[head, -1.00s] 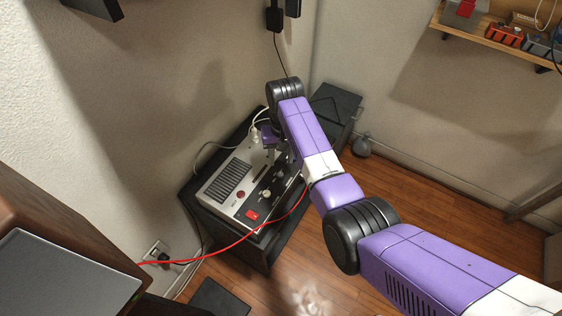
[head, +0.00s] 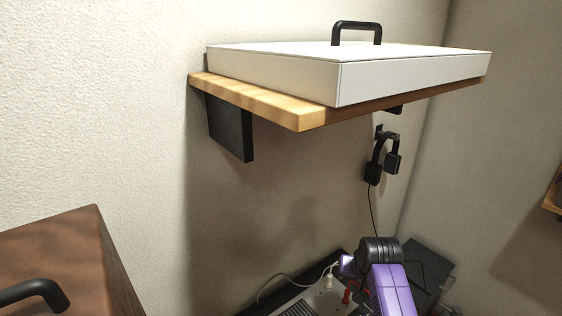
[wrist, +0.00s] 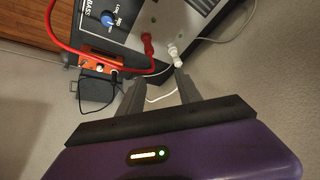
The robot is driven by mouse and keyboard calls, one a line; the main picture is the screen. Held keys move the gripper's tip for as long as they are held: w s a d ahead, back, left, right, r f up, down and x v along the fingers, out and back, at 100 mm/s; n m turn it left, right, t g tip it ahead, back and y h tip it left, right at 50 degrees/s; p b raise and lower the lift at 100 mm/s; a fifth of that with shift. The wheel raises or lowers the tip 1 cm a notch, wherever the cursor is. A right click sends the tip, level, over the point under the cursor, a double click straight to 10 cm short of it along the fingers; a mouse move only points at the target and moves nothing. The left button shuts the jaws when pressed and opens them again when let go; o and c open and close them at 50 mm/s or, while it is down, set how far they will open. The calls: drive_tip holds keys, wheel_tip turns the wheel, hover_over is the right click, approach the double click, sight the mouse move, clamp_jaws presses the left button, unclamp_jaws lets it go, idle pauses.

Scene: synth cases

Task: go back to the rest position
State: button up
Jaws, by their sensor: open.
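My gripper (wrist: 158,82) shows in the wrist view with its two dark fingers apart and nothing between them. Just beyond the fingertips are a white plug (wrist: 173,52) and a red plug (wrist: 147,39) in the panel of a device (wrist: 160,15). The fingers look clear of both plugs, though the gap is hard to judge. In the head view my purple arm enters at the bottom, beside the device (head: 315,302). The white plug (head: 329,281) and red plug (head: 347,296) show there too. My fingers are hidden in that view.
A wooden shelf (head: 300,116) bearing a white case (head: 270,71) with a black handle hangs above the device. Headphones (head: 374,172) hang on the wall. A brown cabinet (head: 60,240) stands at lower left. In the wrist view a red cable (wrist: 62,45) loops near an orange box (wrist: 92,62).

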drive_tip(key=s+r+t, duration=0.3)
drive_tip(key=s+r, duration=0.1)
drive_tip(key=s, duration=1.4)
drive_tip(key=s+r+n+t, duration=0.1)
drive_tip(key=s+r+t, duration=0.2)
drive_tip(key=s, duration=1.4)
drive_tip(key=s+r+n+t, duration=0.1)
drive_tip(key=s+r+t, duration=0.2)
drive_tip(key=s, duration=1.5)
wheel_tip(320, 180, up, 3)
drive_tip(key=shift+s+a+r, duration=0.1)
drive_tip(key=shift+s+a, duration=0.2)
drive_tip(key=shift+s, duration=0.05)
